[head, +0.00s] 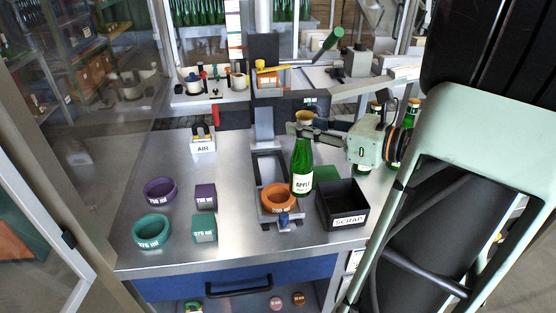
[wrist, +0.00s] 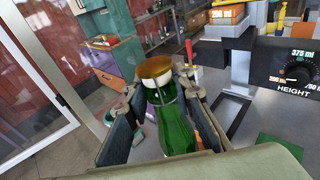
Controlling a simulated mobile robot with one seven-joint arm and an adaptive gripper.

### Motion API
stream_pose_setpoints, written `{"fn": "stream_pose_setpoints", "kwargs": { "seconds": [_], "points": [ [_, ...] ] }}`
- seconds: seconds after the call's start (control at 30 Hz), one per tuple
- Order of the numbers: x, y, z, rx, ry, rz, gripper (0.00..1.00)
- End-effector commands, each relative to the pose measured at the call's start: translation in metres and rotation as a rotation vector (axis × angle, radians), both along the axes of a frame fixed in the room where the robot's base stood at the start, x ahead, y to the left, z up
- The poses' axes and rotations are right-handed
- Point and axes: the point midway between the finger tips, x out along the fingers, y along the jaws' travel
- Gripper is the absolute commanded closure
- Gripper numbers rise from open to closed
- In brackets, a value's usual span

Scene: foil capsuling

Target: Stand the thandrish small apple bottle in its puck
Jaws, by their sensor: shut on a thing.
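A green bottle (head: 302,168) with a gold top and a white "APPLE" label is upright in my gripper (head: 304,129). In the wrist view the bottle (wrist: 176,130) stands between the two dark fingers of the gripper (wrist: 158,108), which are shut on its neck and shoulder. An orange puck (head: 268,200) sits in the metal carriage of the bench machine. The bottle's base overlaps the puck's right rim in the head view; it is not seated in it, and its exact height is unclear. The wrist view hides most of the puck behind the bottle and fingers.
A purple ring (head: 160,190) and teal ring (head: 151,231) lie at left beside purple (head: 205,197) and teal (head: 204,229) blocks. A black scrap bin (head: 343,204) stands close right of the bottle. More green bottles (head: 394,150) stand behind my wrist. A blue knob (head: 284,219) fronts the carriage.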

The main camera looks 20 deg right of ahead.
Motion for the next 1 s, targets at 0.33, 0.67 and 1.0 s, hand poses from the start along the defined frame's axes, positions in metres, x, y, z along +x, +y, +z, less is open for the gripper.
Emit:
{"fn": "stream_pose_setpoints", "kwargs": {
  "seconds": [0.33,0.67,1.0],
  "points": [
    [0.047,0.01,-0.03,0.001,-0.003,0.0,1.0],
    [0.073,0.015,-0.063,0.001,-0.003,0.0,1.0],
    [0.084,0.017,-0.073,0.001,-0.003,0.0,1.0]
  ]
}}
